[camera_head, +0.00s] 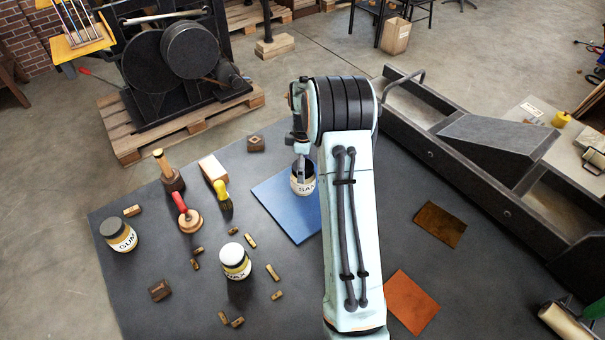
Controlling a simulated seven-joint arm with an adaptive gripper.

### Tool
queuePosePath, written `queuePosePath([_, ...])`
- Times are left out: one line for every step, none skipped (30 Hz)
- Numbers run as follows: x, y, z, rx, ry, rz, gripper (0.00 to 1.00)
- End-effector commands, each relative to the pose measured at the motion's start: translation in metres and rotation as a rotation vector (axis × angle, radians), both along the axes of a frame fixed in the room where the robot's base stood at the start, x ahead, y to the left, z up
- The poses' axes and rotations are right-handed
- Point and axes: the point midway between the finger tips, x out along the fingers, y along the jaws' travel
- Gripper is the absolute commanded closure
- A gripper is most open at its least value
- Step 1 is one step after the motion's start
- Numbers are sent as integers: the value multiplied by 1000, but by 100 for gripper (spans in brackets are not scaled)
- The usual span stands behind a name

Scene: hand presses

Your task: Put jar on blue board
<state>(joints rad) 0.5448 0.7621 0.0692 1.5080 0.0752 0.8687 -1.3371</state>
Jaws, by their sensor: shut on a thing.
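A jar (304,186) with a cream label and dark, open-looking top is over the right part of the blue board (275,212). My gripper (302,168) is shut on it at the rim, from above. I cannot tell whether the jar's base touches the board. The board lies flat on the dark table, and my arm hides its right side. Two other jars stand to the left: one labelled GUM (119,235) and a white-lidded one (235,262).
Left of the board are a yellow-handled brush (222,195), a red-handled tool (185,213), a wooden-handled tool (169,172) and several small blocks. An orange sheet (411,302) and a brown sheet (440,225) lie right of my arm. The board's left part is clear.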

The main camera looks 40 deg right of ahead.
Motion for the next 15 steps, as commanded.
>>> queuePosePath([2,-1,-3,0,0,0,86])
queuePosePath([4,-2,-7,1,1,-1,86])
queuePosePath([4,-2,-12,2,2,-1,86])
queuePosePath([4,-2,-17,2,2,0,86])
queuePosePath([4,-2,-23,3,3,0,86])
queuePosePath([3,-1,-29,4,2,0,86])
queuePosePath([4,-1,-32,2,1,1,86])
queuePosePath([3,-1,-35,2,1,1,86])
queuePosePath([4,-2,-36,1,0,1,86])
queuePosePath([4,-2,-36,1,0,1,86])
queuePosePath([4,-2,-35,1,-1,1,86])
queuePosePath([4,-2,-35,1,-1,1,86])
queuePosePath([4,-2,-35,1,-1,1,86])
queuePosePath([4,-2,-35,1,-1,1,86])
queuePosePath([4,-2,-35,1,-1,1,86])
